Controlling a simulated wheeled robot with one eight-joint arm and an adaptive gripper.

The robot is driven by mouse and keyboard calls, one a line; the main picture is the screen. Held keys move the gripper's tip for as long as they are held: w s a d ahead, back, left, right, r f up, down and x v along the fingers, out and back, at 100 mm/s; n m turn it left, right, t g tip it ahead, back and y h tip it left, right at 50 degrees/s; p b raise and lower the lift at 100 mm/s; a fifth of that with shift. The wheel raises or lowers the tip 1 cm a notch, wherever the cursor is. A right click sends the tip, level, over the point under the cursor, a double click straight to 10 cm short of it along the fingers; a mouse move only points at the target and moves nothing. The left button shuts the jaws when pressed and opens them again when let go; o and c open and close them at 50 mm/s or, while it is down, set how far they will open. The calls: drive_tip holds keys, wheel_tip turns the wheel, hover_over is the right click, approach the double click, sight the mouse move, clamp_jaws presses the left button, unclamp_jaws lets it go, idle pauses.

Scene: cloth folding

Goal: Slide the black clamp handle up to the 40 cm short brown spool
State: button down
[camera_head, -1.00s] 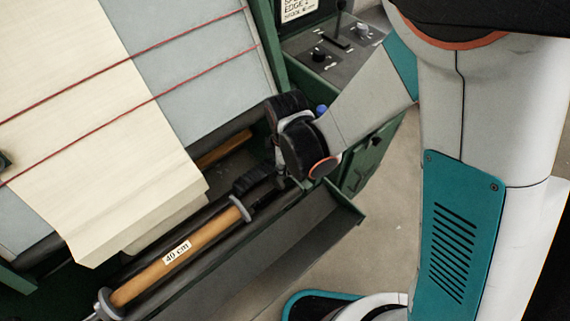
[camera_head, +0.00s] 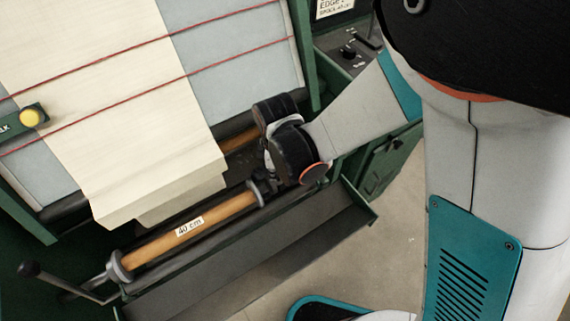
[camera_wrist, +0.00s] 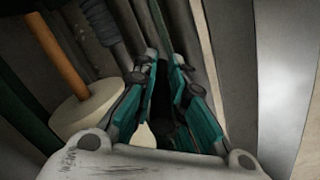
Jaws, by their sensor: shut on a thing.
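The short brown spool (camera_head: 215,216), with a white 40 cm label, lies slanted along the machine's front trough in the head view. It has a grey flange at each end. The black clamp handle (camera_head: 263,177) is at the spool's upper right end, close to the flange and partly hidden by my gripper (camera_head: 268,182). In the wrist view my gripper (camera_wrist: 163,70) has its teal fingers closed around a dark, shadowed part. Whether the clamp touches the flange cannot be told. An orange-brown rod with a pale disc (camera_wrist: 85,112) shows at left there.
A pale cloth (camera_head: 130,110) hangs over the grey sloping board under two red cords. A lever with a black knob (camera_head: 30,270) stands at the lower left, and a yellow button (camera_head: 30,117) is above it.

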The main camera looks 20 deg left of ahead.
drive_tip(key=c, duration=1.6)
unclamp_jaws()
drive_tip(key=shift+s+d+r, duration=0.1)
drive_tip(key=shift+s+r, duration=0.05)
drive_tip(key=shift+r, duration=1.1)
drive_tip(key=shift+s+r, duration=0.15)
drive_tip(key=shift+r, duration=1.1)
drive_tip(key=shift+s+d+r, duration=0.1)
drive_tip(key=shift+s+r, duration=0.05)
drive_tip(key=shift+r, duration=1.1)
